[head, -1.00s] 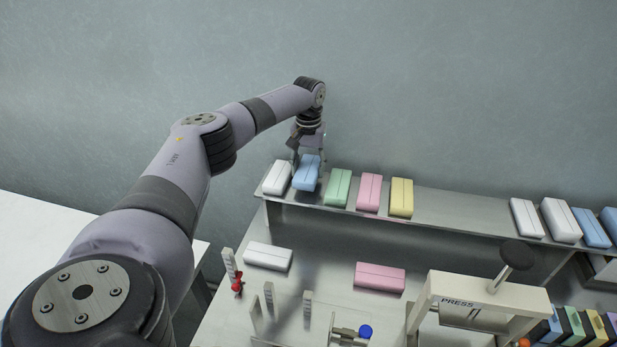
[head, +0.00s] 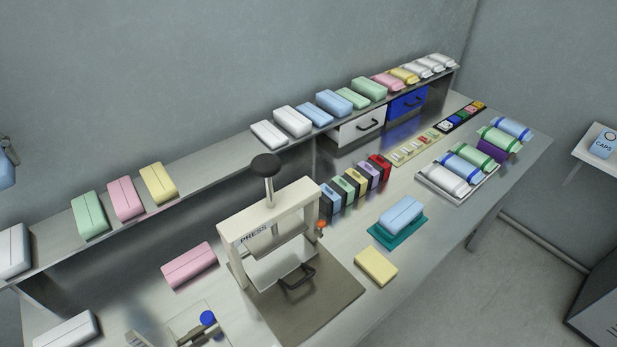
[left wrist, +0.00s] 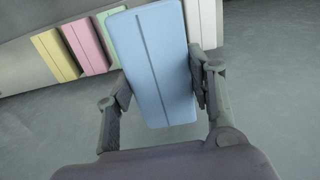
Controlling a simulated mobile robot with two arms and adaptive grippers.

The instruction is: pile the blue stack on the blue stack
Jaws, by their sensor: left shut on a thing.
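My left gripper (head: 8,150) is at the left edge of the head view, mostly cut off. It is shut on a blue stack (left wrist: 152,62), which fills the middle of the left wrist view between the two fingers. A corner of this held stack also shows in the head view (head: 5,174), above the shelf. Another blue stack (head: 401,212) lies on a teal mat (head: 384,237) on the table, right of the press. More blue stacks (head: 306,108) lie on the raised shelf. My right gripper is not in view.
The press (head: 268,222) stands mid-table. A yellow block (head: 376,266) lies just before the teal mat. White, green (head: 89,214), pink (head: 125,198) and yellow (head: 158,183) stacks line the shelf. A tray (head: 428,178) of wrapped rolls is at right.

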